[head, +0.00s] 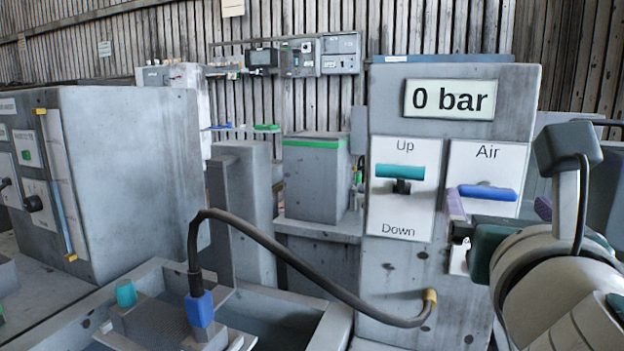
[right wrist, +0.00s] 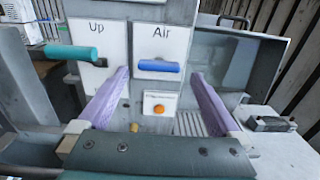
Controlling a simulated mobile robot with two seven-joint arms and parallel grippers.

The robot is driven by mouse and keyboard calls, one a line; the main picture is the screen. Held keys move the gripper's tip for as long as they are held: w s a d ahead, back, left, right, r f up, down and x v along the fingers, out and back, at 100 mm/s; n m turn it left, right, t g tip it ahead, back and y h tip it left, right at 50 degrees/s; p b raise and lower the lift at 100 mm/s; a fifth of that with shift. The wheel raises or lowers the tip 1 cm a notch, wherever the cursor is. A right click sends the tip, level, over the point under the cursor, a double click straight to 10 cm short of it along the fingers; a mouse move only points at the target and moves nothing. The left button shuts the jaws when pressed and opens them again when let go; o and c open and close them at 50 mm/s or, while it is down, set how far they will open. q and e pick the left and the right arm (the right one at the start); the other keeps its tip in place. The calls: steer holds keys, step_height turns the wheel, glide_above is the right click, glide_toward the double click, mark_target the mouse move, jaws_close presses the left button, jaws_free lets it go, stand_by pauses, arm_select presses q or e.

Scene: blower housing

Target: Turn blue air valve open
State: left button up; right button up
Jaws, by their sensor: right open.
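The blue air valve (head: 487,193) is a horizontal blue handle on the white panel marked "Air", below the display (head: 449,99) that reads "0 bar". In the right wrist view the blue handle (right wrist: 158,66) also lies level, beyond and between my fingertips. My right gripper (right wrist: 155,78) is open, with its two purple fingers on either side of the handle and apart from it. In the head view my right gripper (head: 500,208) is at the lower part of the Air panel, partly hidden by its own arm. My left gripper does not show.
A teal lever (head: 400,172) on the Up/Down panel is left of the valve; it also shows in the right wrist view (right wrist: 72,52). An orange button (right wrist: 158,109) sits below the valve. A black hose (head: 290,257) runs from a blue connector (head: 200,309) to the cabinet.

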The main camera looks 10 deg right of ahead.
mark_target(489, 192)
steer(key=x, duration=0.4)
steer(key=shift+w, duration=0.1)
